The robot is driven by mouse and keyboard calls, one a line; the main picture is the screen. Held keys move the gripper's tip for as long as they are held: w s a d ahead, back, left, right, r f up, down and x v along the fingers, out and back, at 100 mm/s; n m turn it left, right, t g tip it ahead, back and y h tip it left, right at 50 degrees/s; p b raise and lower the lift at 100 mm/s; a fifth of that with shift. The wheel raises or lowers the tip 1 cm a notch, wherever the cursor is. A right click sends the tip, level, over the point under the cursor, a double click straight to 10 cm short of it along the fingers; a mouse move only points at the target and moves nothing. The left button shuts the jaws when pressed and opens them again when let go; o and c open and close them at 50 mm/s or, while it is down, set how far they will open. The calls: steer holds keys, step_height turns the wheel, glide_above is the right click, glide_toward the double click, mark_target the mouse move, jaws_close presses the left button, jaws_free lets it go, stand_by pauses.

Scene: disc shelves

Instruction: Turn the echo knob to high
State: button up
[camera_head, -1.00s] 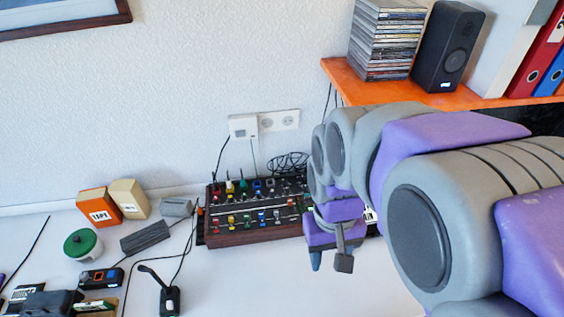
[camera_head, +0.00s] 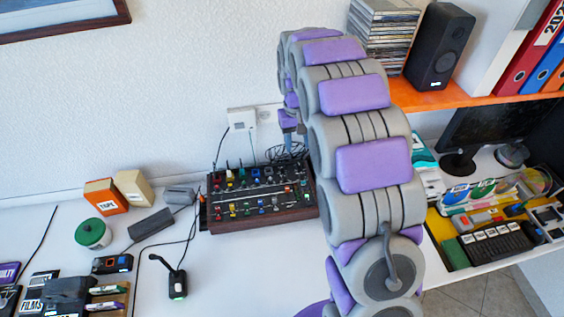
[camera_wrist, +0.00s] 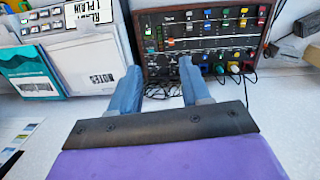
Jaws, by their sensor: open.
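The dark control panel with wooden sides (camera_head: 262,221) lies on the white desk in the head view, with rows of coloured knobs and sliders. It also shows in the wrist view (camera_wrist: 205,45), ahead of the fingers. The labels are too small for me to tell which knob is echo. My gripper (camera_head: 292,138) is above the panel's back right edge, partly hidden by my arm. In the wrist view my gripper (camera_wrist: 160,66) is open, its two blue fingers apart with nothing held between them. Contact with a knob cannot be made out.
Black cables (camera_head: 284,153) lie behind the panel by the wall. A microphone (camera_head: 177,284) stands at its front left. An orange shelf (camera_head: 450,98) with a speaker (camera_head: 440,46) is at right. Papers (camera_wrist: 95,65) stand left in the wrist view. The desk left of the panel is partly clear.

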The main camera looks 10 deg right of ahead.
steer(key=w+f+p, duration=0.3)
steer(key=w+f, duration=0.2)
steer(key=w, duration=0.5)
steer(key=n+p, duration=0.1)
steer(key=p, duration=0.1)
glide_toward(282, 167)
steer(key=shift+t, duration=0.3)
steer(key=f, duration=0.9)
steer(key=shift+s+d+b, duration=0.15)
steer(key=shift+s+b, duration=0.15)
steer(key=shift+s, duration=0.05)
steer(key=shift+r, duration=0.1)
jaws_close()
